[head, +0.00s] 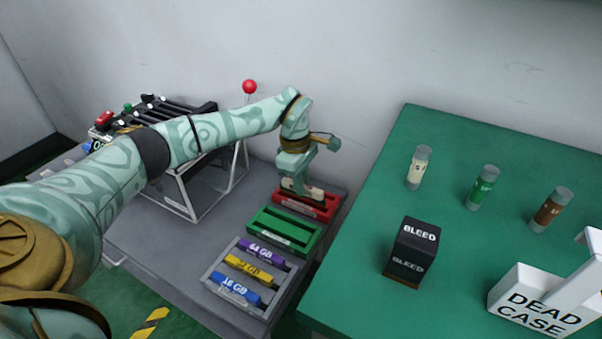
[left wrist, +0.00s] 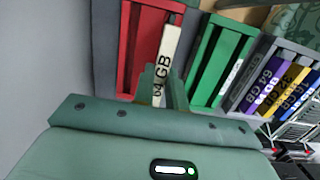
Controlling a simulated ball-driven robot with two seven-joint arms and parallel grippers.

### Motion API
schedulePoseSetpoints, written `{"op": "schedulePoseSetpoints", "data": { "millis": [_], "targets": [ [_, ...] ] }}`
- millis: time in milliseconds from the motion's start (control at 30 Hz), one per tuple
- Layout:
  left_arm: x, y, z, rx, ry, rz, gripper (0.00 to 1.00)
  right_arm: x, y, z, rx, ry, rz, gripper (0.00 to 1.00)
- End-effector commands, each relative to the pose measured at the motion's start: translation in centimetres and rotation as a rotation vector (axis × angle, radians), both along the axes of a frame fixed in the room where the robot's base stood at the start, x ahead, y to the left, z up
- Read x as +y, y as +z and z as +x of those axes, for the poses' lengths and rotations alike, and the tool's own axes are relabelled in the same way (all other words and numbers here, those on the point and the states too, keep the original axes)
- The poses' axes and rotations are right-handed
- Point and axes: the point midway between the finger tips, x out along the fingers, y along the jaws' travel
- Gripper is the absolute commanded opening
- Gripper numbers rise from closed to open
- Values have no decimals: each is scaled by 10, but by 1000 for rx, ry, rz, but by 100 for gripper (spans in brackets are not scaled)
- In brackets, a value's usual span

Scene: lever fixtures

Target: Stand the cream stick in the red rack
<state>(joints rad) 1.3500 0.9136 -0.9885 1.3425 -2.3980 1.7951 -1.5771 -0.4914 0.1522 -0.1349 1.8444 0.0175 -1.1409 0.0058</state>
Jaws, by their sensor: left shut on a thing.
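The cream stick, marked 64 GB, shows in the left wrist view (left wrist: 170,55) and as a pale strip in the head view (head: 316,192). My left gripper (head: 297,183) is shut on it, its fingers (left wrist: 163,92) pointing down around it. The red rack (head: 308,208) lies directly under the gripper at the back of the grey table. In the left wrist view the stick overlaps the right side of the red rack (left wrist: 130,45). I cannot tell whether the stick's lower edge is in the slot or just above it. My right gripper is not in view.
A green rack (head: 285,232) sits just in front of the red one. A grey rack (head: 236,302) holds purple, yellow and blue sticks. A lever fixture with a red ball (head: 249,87) stands left. A green table (head: 350,290) with vials and boxes is right.

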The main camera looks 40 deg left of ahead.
Motion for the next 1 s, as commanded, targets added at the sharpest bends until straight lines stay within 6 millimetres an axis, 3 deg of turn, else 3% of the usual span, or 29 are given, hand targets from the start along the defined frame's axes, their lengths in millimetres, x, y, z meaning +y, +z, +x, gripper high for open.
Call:
{"op": "schedulePoseSetpoints", "data": {
  "millis": [1000],
  "targets": [
    [0,-16,0,0,1,1,0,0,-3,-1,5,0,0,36]
  ]
}}
